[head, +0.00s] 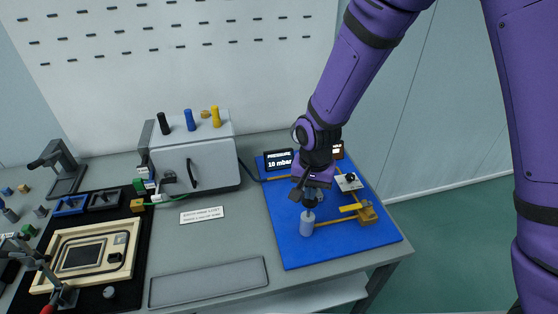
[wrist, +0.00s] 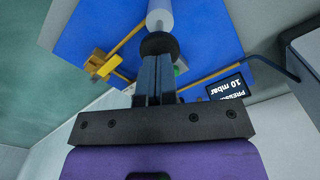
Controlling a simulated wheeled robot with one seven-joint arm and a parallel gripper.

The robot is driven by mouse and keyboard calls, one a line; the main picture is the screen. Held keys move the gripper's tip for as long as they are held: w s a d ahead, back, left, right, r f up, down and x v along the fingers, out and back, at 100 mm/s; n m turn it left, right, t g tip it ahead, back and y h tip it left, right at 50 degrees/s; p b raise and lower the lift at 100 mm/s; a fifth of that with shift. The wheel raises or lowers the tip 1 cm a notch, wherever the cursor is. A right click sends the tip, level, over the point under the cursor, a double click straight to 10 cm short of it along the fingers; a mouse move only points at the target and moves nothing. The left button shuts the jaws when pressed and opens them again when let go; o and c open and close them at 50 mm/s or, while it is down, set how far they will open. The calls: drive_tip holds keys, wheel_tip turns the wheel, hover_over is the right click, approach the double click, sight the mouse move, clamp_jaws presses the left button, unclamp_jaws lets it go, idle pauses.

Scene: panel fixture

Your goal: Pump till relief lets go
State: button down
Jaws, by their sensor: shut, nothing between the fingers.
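A pump with a pale grey cylinder (head: 306,224) stands on a blue board (head: 290,252); its black knob (head: 309,204) is on top. The wrist view also shows the cylinder (wrist: 160,19) and round black knob (wrist: 158,44). My gripper (head: 309,194) points down, shut and empty, its tips right at the knob; I cannot tell whether they touch it. The pressure display (head: 279,160) reads 10 mbar. A brass fitting (head: 367,213) with a yellow lever (head: 349,208) sits at the board's right, joined to the pump by a brass pipe (head: 336,221). A second display (head: 338,150) is partly hidden by my arm.
A grey box (head: 196,163) with black, blue and yellow knobs stands left of the board. A flat grey tray (head: 208,283) lies at the front. A framed wooden fixture (head: 86,256) with clamps is at the left.

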sight(309, 203)
drive_tip(key=shift+f, duration=2.6)
drive_tip(key=shift+r, duration=3.2)
drive_tip(key=shift+f, duration=0.1)
drive_tip(key=shift+r, duration=2.55)
